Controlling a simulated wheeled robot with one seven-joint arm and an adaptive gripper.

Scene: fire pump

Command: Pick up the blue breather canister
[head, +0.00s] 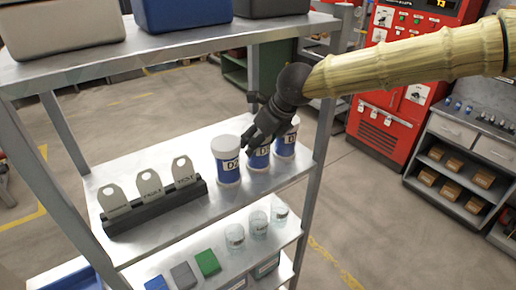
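Three blue canisters with white lids and pale labels stand upright in a row on the middle shelf (180,225). They are the left canister (229,173), the middle canister (260,160) and the right canister (287,147). The left one is fully visible; the label starts with "D". My dark gripper (249,143) points down and to the left at the lid height of the row. It covers the top of the middle canister and part of the right one's lid. Its fingers lie close to the left canister's right side. I cannot tell whether they touch or how far they are spread.
A black rack (155,208) with several pale tags stands left of the canisters. The top shelf (165,45) with bins hangs above, and a shelf post (318,150) stands to the right. Glass jars (257,224) and coloured blocks (207,262) sit on the lower shelf.

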